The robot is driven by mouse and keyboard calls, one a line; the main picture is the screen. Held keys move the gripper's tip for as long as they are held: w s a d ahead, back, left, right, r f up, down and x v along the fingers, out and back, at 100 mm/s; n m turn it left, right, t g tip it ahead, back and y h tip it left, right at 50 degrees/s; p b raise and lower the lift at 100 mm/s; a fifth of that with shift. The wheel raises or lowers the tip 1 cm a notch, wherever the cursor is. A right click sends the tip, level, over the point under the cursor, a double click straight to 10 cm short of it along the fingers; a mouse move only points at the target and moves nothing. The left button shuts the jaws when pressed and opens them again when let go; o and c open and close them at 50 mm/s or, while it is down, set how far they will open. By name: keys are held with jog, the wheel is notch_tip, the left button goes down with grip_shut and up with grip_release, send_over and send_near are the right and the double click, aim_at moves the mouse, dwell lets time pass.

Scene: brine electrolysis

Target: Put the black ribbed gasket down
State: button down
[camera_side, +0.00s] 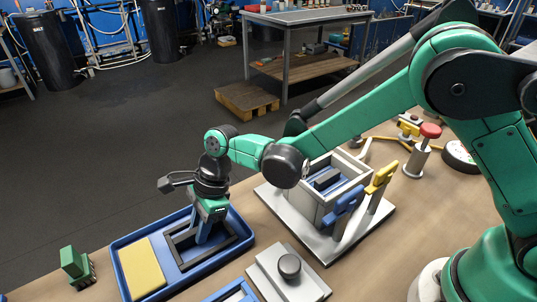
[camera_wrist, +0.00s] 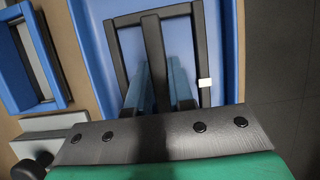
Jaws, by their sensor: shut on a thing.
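The black ribbed gasket (camera_side: 221,255) is a dark rectangular frame with a bar across its middle. It is at the right part of the blue tray (camera_side: 121,284); whether it rests on the floor or hangs just above I cannot tell. My gripper (camera_side: 205,236) points down with its blue fingers shut on the gasket. In the wrist view the gasket (camera_wrist: 201,50) lies within the outline of the blue tray (camera_wrist: 228,60), and my gripper's fingers (camera_wrist: 157,95) straddle its middle bar. The fingers hide part of the frame.
A yellow sheet (camera_side: 142,268) lies in the tray, left of the gasket. A grey box cell (camera_side: 300,200) with blue and yellow clamps stands to the right. A grey plate with a black knob (camera_side: 289,266) is in front. A green block (camera_side: 73,264) stands left of the tray.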

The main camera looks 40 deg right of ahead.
jog(key=shift+f, duration=0.15)
jog(key=c, duration=0.8)
grip_release()
